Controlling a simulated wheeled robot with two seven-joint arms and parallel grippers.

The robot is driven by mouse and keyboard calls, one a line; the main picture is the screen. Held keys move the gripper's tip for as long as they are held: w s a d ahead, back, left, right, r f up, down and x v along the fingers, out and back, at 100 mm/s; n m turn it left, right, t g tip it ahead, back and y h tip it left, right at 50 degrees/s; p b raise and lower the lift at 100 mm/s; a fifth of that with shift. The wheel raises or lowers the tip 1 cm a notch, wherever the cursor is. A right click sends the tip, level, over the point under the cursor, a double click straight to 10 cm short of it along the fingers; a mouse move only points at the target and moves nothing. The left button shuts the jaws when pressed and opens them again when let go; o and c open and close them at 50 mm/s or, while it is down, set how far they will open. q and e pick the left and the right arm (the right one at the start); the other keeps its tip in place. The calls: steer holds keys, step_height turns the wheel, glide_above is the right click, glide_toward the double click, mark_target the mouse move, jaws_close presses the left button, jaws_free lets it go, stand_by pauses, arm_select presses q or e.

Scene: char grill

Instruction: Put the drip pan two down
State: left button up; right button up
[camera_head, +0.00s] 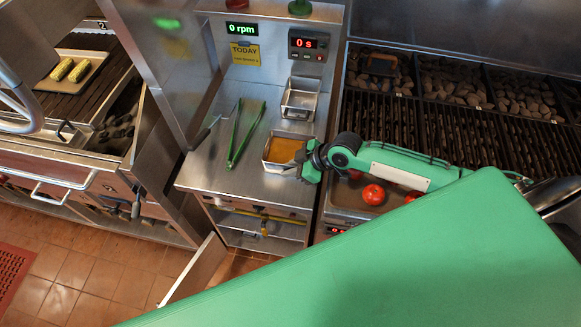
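A small steel pan with orange-brown liquid (267,162), which may be drip pan two, is on or just above the steel counter (215,172). I cannot tell whether it touches the counter. It looks about level. My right gripper (308,163) is at the pan's right rim and overlaps its corner. The fingertips are too small and hidden to show whether they are shut on the rim. A second small steel pan (300,99) sits behind it and looks empty. My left gripper is not in view.
Green tongs (240,135) lie on the counter left of the pan. Red tomatoes (373,194) sit in a tray under my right arm. A grill with dark grates (450,135) is at the right. Corn (80,70) lies on a board at the left. An open door (195,268) juts out below.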

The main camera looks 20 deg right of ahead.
steer(key=shift+o, duration=0.6)
steer(key=shift+r, duration=0.1)
steer(key=shift+r, duration=0.2)
steer(key=shift+s+d+r, duration=0.1)
steer(key=shift+s+d, duration=0.05)
steer(key=shift+d, duration=0.15)
steer(key=b+v, duration=0.3)
steer(key=v, duration=0.8)
steer(key=shift+r, duration=0.15)
